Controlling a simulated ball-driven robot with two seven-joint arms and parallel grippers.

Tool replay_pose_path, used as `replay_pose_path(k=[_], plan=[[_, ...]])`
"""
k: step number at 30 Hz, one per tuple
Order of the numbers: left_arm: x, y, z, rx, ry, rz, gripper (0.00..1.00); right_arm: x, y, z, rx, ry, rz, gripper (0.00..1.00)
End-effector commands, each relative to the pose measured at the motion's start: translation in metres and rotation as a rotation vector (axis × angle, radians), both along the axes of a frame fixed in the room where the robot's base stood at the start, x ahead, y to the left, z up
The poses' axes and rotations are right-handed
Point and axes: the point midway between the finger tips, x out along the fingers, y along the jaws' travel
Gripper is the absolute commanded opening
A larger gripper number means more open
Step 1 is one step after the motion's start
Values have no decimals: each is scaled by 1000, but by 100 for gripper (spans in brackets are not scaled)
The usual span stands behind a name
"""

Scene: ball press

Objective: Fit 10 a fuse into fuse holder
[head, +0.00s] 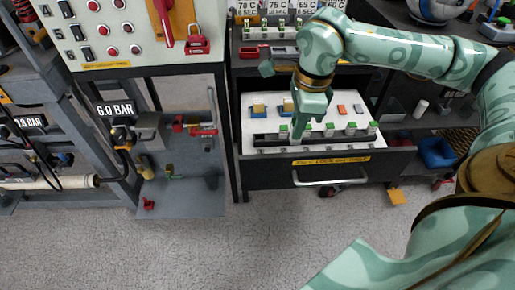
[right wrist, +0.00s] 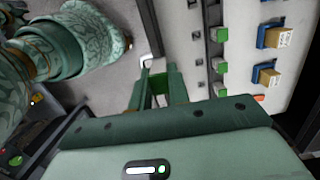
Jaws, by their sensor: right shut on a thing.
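My right gripper (head: 298,132) reaches down over the white panel (head: 262,104) in the open drawer. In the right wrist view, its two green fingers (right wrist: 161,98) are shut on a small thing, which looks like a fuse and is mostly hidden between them. A row of green-topped fuses (head: 350,128) stands upright on the panel's front part. In the right wrist view, green-topped pieces (right wrist: 220,67) and small grey sockets (right wrist: 198,60) line the panel. Which one is the fuse holder for 10 A is not clear. My left gripper is not in view.
Blue-and-tan blocks (head: 259,110) and an orange piece (head: 342,109) sit behind the fuse row. The drawer front (head: 400,160) has a white handle (head: 330,180). A control panel (head: 100,35) with a red lever stands left. The grey floor (head: 240,240) in front is clear.

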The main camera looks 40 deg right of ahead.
Motion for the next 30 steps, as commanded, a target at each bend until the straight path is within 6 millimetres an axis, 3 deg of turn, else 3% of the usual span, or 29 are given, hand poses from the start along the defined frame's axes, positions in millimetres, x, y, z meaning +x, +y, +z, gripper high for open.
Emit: replay_pose_path(k=[6, 12, 15, 26, 30], plan=[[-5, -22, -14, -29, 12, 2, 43, 36, 1, -19, 3, -9, 39, 0], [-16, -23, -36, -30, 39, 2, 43, 95, -1, -49, 3, -6, 38, 0], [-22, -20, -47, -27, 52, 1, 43, 112, -2, -73, 2, -2, 38, 0], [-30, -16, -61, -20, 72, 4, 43, 140, -3, -100, 1, -8, 38, 0], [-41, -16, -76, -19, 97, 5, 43, 141, -4, -129, 0, -2, 39, 0]])
